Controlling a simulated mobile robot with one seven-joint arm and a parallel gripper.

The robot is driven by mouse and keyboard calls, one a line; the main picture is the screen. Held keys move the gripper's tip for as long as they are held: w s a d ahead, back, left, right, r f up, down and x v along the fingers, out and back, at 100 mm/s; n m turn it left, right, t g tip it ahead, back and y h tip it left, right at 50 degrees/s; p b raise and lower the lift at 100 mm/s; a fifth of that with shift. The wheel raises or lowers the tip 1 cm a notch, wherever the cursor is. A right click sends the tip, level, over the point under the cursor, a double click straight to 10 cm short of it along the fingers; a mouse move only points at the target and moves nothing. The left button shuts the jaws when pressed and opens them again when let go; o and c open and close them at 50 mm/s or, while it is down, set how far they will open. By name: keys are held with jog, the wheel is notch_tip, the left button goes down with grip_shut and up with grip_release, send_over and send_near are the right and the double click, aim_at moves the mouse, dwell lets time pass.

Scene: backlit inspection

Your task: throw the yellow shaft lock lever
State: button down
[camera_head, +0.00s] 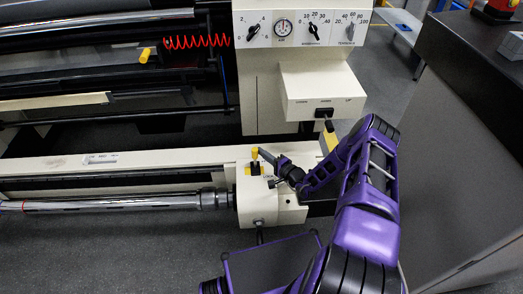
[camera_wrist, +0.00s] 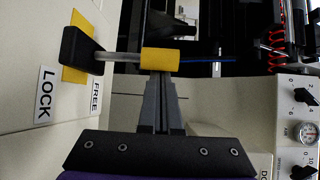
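The shaft lock lever has a yellow grip (camera_wrist: 160,60) on a metal rod. The rod rises from a black base (camera_wrist: 78,48) on a yellow plate (camera_wrist: 88,27). White labels reading LOCK (camera_wrist: 45,95) and FREE (camera_wrist: 95,96) lie beside the plate. In the head view the yellow grip (camera_head: 254,153) stands upright on the cream end block. My gripper (camera_wrist: 160,80) has its two dark fingers close together, with no clear gap. Their tips meet the grip's edge in the wrist view. In the head view my gripper (camera_head: 266,157) reaches it from the right. Contact cannot be told for sure.
A cream control box (camera_head: 322,92) with a black switch overhangs behind my arm. A dial panel (camera_head: 300,27) stands above it. A chrome shaft (camera_head: 120,204) runs left from the end block. A dark-topped bench (camera_head: 480,75) stands on the right. Another yellow handle (camera_head: 145,55) is at the back.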

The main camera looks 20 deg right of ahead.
aim_at(256, 157)
jog(key=shift+s+a+f, duration=0.1)
jog(key=shift+s+a, duration=0.05)
jog(key=shift+s, duration=0.25)
jog(key=shift+s+a+f, duration=0.1)
jog(key=shift+s, duration=0.3)
jog(key=shift+s+n+t+y, duration=0.3)
jog(key=shift+s+n+t, duration=0.1)
jog(key=shift+s+t, duration=0.2)
jog(key=shift+s+a+f, duration=0.2)
jog(key=shift+s+f, duration=0.15)
jog(key=shift+s, duration=0.5)
